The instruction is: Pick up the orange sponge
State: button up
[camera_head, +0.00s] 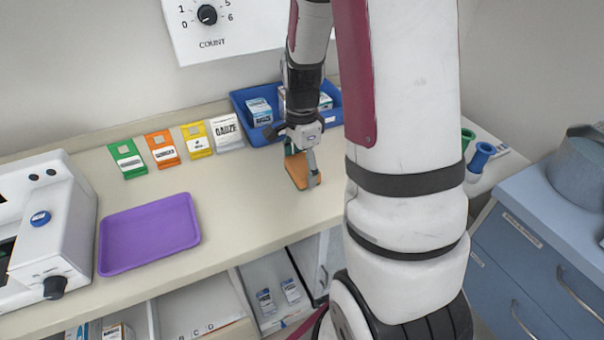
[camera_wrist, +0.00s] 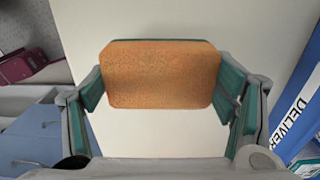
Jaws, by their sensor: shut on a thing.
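The orange sponge (camera_head: 298,171) is at the counter's right part in the head view, in front of the blue bin. In the wrist view the sponge (camera_wrist: 162,75) lies between my two teal-padded fingers, its broad orange face toward the camera. A thin dark green edge shows along its far side. My gripper (camera_head: 301,166) points down and is shut on the sponge; it also shows in the wrist view (camera_wrist: 165,98). I cannot tell whether the sponge touches the counter.
A blue bin (camera_head: 238,101) with boxes stands behind my gripper. Green, orange, yellow and white packets (camera_head: 227,132) lie to its left. A purple tray (camera_head: 148,235) lies at the left, beside a white machine (camera_head: 50,225). The counter (camera_head: 240,205) between tray and sponge is clear.

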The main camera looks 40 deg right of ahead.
jog(key=s+a, duration=0.1)
jog(key=s, duration=0.2)
jog(key=s+a+r, duration=0.1)
jog(key=s, duration=0.3)
jog(key=s+a+p, duration=0.1)
jog(key=s, duration=0.3)
jog(key=shift+a+r, duration=0.1)
jog(key=shift+r, duration=0.15)
jog(key=shift+s+a+r+p, duration=0.1)
jog(key=shift+s+a+p, duration=0.1)
jog(key=shift+s+p, duration=0.85)
jog(key=shift+s+a+f+p, duration=0.1)
jog(key=shift+s+a+p, duration=0.25)
jog(key=shift+p, duration=1.35)
jog(key=shift+s+a+r+p, duration=0.1)
jog(key=shift+s+p, duration=0.7)
jog(key=shift+p, duration=0.55)
jog(key=shift+c, duration=0.6)
jog(key=shift+c, duration=0.7)
jog(key=shift+w, duration=0.1)
